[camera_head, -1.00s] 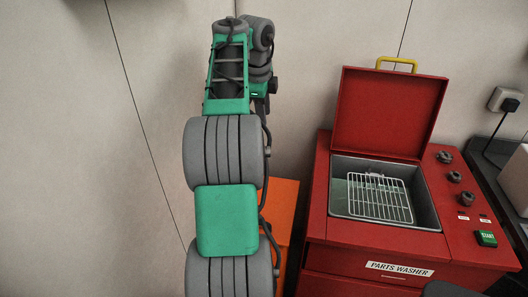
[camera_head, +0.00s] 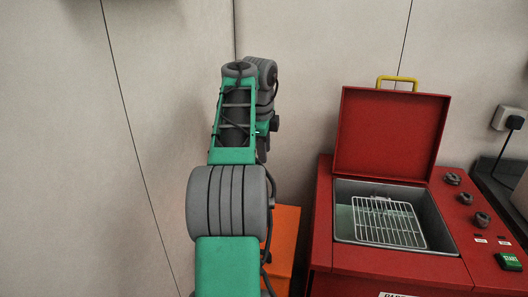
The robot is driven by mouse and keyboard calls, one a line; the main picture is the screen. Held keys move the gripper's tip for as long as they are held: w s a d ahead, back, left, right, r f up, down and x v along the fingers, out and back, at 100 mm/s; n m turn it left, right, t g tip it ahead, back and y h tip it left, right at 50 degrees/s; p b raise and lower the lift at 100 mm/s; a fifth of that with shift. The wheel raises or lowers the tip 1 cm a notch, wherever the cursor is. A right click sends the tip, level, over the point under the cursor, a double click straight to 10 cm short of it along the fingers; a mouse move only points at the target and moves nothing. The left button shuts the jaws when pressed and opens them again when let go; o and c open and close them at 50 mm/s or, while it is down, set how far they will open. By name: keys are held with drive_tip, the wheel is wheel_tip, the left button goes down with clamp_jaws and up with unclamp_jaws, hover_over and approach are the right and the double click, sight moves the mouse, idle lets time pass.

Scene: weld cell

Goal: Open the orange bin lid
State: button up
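The orange bin (camera_head: 283,245) stands against the wall, left of the red parts washer. Only a strip of its orange surface shows, because my green and grey arm covers the rest. I cannot tell from this strip whether its lid is open or shut. My arm rises in front of the bin and bends over at the top. My gripper is hidden behind the arm, so its fingers and anything between them do not show.
The red parts washer (camera_head: 326,236) stands close right of the bin, its red lid (camera_head: 388,132) raised, with a yellow handle (camera_head: 397,80). A wire basket (camera_head: 388,222) sits in its basin. A plug (camera_head: 514,120) is on the wall at right. Plain wall lies behind and left.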

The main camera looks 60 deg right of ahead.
clamp_jaws()
idle(1.1)
drive_tip(key=c, duration=0.6)
unclamp_jaws()
drive_tip(key=o, duration=0.7)
drive_tip(key=shift+o, duration=0.2)
drive_tip(key=shift+r, duration=0.1)
drive_tip(key=p+v, duration=0.6)
drive_tip(key=v, duration=0.1)
drive_tip(key=shift+r, duration=0.25)
drive_tip(key=shift+a, duration=0.1)
drive_tip(key=shift+c, duration=0.3)
